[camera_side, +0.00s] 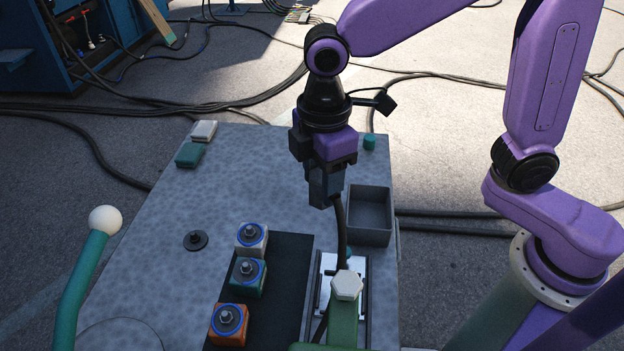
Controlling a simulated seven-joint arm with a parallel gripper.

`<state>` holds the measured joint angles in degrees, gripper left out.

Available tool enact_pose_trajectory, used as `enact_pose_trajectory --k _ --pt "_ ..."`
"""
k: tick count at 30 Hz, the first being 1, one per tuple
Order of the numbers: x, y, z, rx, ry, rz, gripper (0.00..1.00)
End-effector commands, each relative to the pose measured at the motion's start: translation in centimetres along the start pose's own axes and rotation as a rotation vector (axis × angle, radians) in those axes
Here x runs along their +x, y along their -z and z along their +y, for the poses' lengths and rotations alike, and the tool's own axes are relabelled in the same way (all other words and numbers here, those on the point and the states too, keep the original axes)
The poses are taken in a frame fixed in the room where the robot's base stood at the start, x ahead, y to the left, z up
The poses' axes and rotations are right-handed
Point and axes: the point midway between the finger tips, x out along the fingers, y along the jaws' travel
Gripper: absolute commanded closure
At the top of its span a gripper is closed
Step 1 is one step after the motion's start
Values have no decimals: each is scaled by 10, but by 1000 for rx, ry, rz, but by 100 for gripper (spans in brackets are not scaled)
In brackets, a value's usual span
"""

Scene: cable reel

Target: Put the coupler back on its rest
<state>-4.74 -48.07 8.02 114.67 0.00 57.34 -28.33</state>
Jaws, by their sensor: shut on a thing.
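My gripper (324,192) points down over the far part of the grey table, left of a dark open tray. It is shut on the coupler, which is mostly hidden between the dark fingers. A black cable (341,235) hangs from just below the fingers and curves down toward a white plate (328,264) at the table's right side. I cannot tell which part is the coupler's rest; a green post with a white hexagonal cap (346,285) hides part of that area.
The open tray (370,215) is at right. A small black disc (195,240) sits on the table (150,260). A white-balled lever (105,220) rises at left. The far middle is clear.

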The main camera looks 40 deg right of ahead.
Motion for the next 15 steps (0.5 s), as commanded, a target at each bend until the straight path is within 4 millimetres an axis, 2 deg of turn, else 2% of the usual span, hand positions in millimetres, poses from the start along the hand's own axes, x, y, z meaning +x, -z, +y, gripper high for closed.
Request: enact_pose_trajectory --k 15 --pt "-28 1 0 0 -2 3 93"
